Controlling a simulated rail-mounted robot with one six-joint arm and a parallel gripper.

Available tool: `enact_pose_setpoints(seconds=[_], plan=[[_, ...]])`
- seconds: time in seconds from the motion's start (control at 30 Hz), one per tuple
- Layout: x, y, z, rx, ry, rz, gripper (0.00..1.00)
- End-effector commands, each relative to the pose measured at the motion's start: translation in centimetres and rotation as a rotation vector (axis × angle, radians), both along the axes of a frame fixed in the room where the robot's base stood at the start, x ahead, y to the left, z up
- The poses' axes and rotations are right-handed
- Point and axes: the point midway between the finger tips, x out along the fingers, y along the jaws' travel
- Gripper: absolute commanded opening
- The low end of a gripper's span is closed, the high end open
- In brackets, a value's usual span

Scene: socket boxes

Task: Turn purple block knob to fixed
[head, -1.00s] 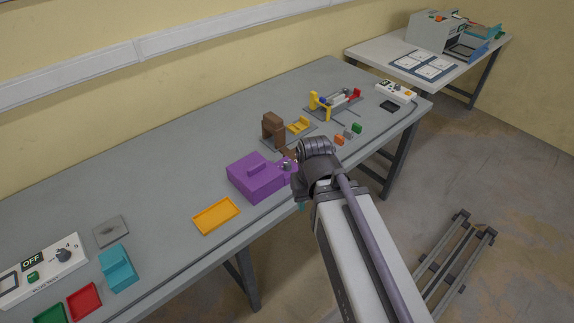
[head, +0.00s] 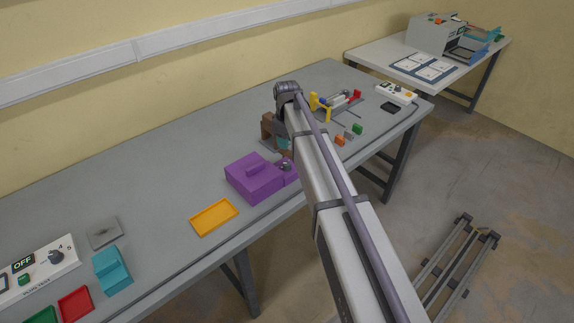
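The purple block (head: 255,181) sits on the grey workbench near its front edge, with a raised bar on top. A dark grey round knob (head: 285,164) is at its right end; its setting is too small to read. My arm reaches up from the lower right and passes just right of the block.
A yellow tray (head: 214,217) lies left of the purple block. A brown block (head: 268,128) stands behind, partly covered by my arm. A yellow, blue and red fixture (head: 335,101) and small orange (head: 340,140) and green (head: 358,129) blocks are to the right. The bench's back left is clear.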

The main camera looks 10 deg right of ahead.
Motion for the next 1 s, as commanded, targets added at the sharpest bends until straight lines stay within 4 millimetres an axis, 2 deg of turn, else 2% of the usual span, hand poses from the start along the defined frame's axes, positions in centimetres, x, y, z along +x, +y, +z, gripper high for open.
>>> enact_pose_setpoints(seconds=[0.13, 0.27, 0.5, 0.63, 0.77, 1.0], plan=[[-0.1, 0.0, -0.4, 0.000, 0.000, 0.004, 0.39], [-0.1, 0.0, -2.1, 0.000, 0.000, 0.003, 0.39], [-0.1, 0.0, -7.9, 0.000, 0.000, 0.001, 0.39], [-0.1, 0.0, -10.3, 0.000, 0.000, 0.001, 0.39], [-0.2, 0.0, -11.1, 0.000, 0.000, 0.001, 0.39], [-0.2, 0.0, -10.8, 0.000, 0.000, 0.000, 0.39]])
